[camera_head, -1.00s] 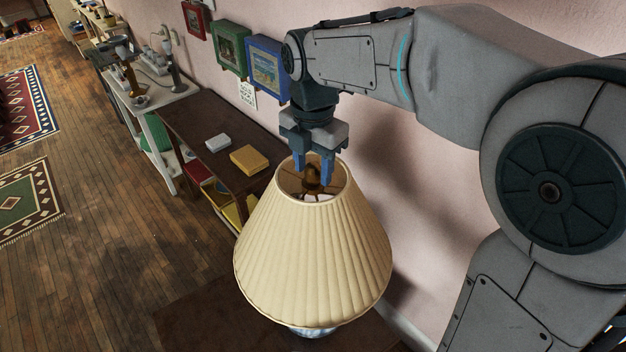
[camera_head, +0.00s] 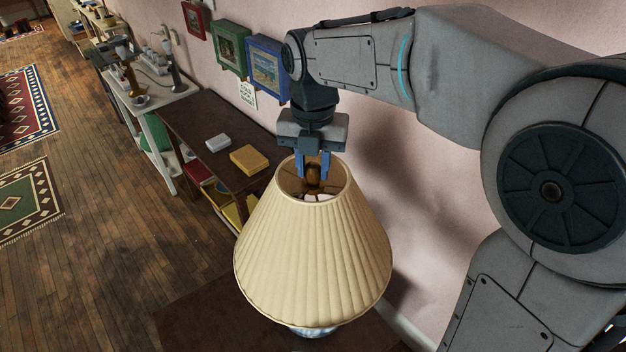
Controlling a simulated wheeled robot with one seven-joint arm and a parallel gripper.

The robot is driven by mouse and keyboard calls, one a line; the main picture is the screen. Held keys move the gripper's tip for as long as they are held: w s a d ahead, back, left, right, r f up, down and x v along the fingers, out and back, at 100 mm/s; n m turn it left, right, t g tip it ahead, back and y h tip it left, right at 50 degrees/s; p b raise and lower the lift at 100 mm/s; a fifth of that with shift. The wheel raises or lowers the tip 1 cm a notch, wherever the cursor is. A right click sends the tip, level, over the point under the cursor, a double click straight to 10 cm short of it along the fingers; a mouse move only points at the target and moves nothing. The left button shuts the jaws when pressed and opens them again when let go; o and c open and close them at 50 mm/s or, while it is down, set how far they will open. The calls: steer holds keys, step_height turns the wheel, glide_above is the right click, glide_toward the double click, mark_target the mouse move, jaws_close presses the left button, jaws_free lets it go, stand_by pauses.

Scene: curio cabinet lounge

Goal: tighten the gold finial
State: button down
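The gold finial (camera_head: 313,174) stands upright at the top opening of a cream pleated lampshade (camera_head: 312,255). My gripper (camera_head: 313,172) points straight down into that opening. Its two blue fingers are on either side of the finial, close against it with no clear gap. The fingertips and the finial's lower part are partly hidden by the shade's rim. The lamp's blue and white base (camera_head: 312,331) shows only a little below the shade.
The lamp stands on a dark table (camera_head: 190,318) beside the pink wall. A dark shelf (camera_head: 190,118) behind it carries a yellow box (camera_head: 249,160) and a white box (camera_head: 218,142). Framed pictures hang above. The wooden floor at left is open.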

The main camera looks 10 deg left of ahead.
steer(key=m, duration=0.3)
steer(key=shift+m, duration=0.3)
steer(key=m, duration=0.8)
steer(key=shift+m, duration=0.3)
steer(key=m, duration=0.4)
steer(key=shift+f, duration=0.1)
steer(key=m, duration=0.6)
steer(key=shift+m+b, duration=0.3)
steer(key=m, duration=0.7)
steer(key=c, duration=1.2)
jaws_free()
